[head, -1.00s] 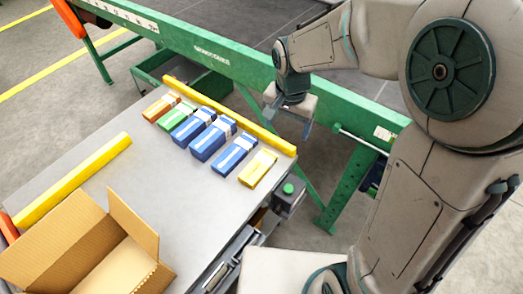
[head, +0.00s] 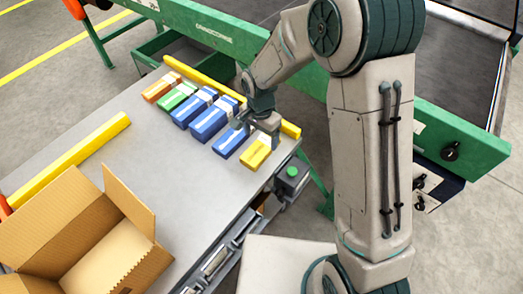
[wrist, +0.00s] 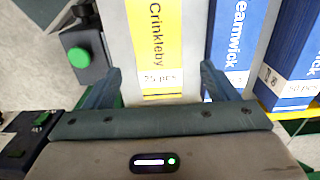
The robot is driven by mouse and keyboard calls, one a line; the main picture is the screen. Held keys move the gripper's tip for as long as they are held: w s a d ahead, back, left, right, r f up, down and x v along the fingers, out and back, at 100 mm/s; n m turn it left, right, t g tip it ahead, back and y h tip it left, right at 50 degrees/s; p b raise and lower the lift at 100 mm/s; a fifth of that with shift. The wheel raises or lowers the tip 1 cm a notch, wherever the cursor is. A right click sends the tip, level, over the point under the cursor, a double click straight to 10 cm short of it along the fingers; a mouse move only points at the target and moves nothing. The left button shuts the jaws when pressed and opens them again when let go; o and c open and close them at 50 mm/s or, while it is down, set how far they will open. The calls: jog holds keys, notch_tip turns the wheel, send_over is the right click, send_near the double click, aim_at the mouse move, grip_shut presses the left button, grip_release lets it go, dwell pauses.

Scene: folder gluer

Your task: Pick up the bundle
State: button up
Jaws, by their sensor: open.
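A row of flat bundles lies on the grey table. The rightmost is a yellow bundle (head: 257,154) with a pale band; in the wrist view the yellow bundle (wrist: 154,40) reads "Crinkleby" and "25 pcs". A blue bundle (head: 230,141) lies just left of it; in the wrist view this blue bundle (wrist: 231,45) shows part of its name. My gripper (head: 262,124) is by the far end of the yellow bundle. In the wrist view my gripper (wrist: 161,80) is open, with the yellow bundle seen between its fingers. Contact cannot be told.
More blue, green (head: 178,97) and orange (head: 161,87) bundles continue the row leftward. A yellow rail (head: 200,78) runs behind them. An open cardboard box (head: 85,235) stands at front left. A green button box (head: 292,174) is at the table's right edge. The table's middle is clear.

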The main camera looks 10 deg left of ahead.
aim_at(261, 147)
jog(key=f, duration=0.5)
jog(key=shift+d+f+b, duration=0.15)
jog(key=shift+d+b, duration=0.05)
jog(key=shift+b, duration=0.1)
jog(key=c, duration=1.1)
